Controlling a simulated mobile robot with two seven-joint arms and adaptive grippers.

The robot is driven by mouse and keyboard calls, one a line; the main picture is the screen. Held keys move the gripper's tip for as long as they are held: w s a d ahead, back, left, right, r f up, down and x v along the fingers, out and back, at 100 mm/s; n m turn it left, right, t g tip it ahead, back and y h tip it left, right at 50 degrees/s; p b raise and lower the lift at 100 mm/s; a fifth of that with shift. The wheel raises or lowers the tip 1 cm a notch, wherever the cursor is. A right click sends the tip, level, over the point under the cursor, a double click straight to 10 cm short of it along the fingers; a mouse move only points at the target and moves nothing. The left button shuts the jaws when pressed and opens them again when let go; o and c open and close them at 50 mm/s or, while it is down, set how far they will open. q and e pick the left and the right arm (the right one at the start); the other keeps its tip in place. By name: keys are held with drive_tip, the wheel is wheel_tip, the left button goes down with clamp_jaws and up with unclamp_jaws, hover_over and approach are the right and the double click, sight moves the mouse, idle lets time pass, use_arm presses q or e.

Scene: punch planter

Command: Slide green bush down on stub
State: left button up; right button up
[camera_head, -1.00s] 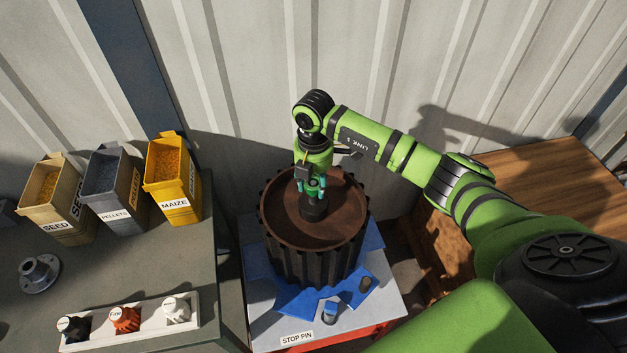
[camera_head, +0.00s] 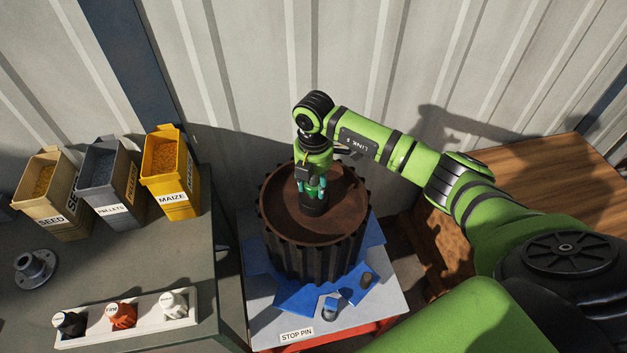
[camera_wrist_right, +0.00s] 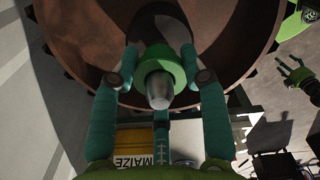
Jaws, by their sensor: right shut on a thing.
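The green bush (camera_wrist_right: 154,58) is a short collar between the fingers of my right gripper (camera_wrist_right: 160,68) in the right wrist view. The silver round-ended stub (camera_wrist_right: 159,92) shows through its middle, so the bush sits around it; how far down is unclear. In the head view my right gripper (camera_head: 311,188) points down over the middle of the dark ribbed drum (camera_head: 312,255) with a brown dished top. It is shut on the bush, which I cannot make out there.
On the left bench stand the seed bin (camera_head: 52,205), pellets bin (camera_head: 107,188) and maize bin (camera_head: 170,180). A metal flange (camera_head: 35,268) and a white rack (camera_head: 93,326) with black, red and white knobs lie nearer. A wooden table (camera_head: 520,180) is at right.

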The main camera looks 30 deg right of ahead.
drive_tip(key=shift+f+b, duration=0.65)
drive_tip(key=shift+f, duration=0.35)
drive_tip(key=o, duration=1)
drive_tip(key=shift+r, duration=0.1)
wheel_tip(320, 180, up, 12)
drive_tip(key=shift+f, duration=0.1)
